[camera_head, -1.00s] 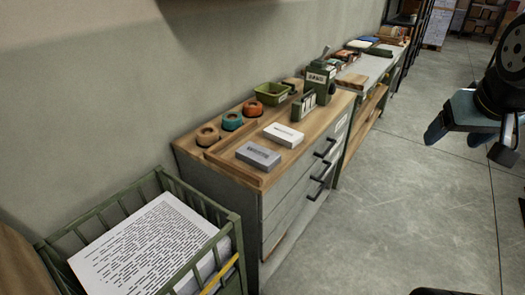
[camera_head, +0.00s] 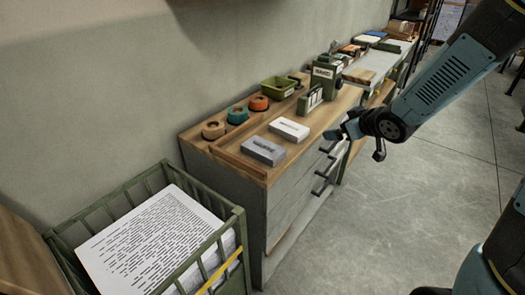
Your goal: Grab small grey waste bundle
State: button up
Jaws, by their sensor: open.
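A small grey box-shaped bundle (camera_head: 264,151) with dark print lies in a shallow wooden tray (camera_head: 228,160) on the cabinet, near its front corner. A similar white block (camera_head: 289,130) lies just behind it to the right. My gripper (camera_head: 338,134) is open and empty at the cabinet's right edge, to the right of the white block and apart from the grey bundle. Its fingers are small and partly hidden by the wrist in this view.
Three tape rolls (camera_head: 237,115) and a green bin (camera_head: 277,88) stand along the wall side. A green device (camera_head: 325,75) stands farther back. A green slatted crate (camera_head: 240,230) with a paper stack (camera_head: 150,240) is at front left. The floor (camera_head: 385,210) at right is clear.

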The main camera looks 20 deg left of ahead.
aim_at(265, 147)
jog(key=s+a+f+n+g+y, duration=0.35)
jog(key=a+f+y, duration=0.3)
jog(key=a, duration=0.45)
jog(key=x, duration=0.9)
jog(key=s+f+x, duration=0.1)
jog(key=x, duration=0.3)
jog(key=shift+w+a+f, duration=0.1)
jog(key=shift+a, duration=0.25)
jog(key=shift+c, duration=0.2)
jog(key=c, duration=0.8)
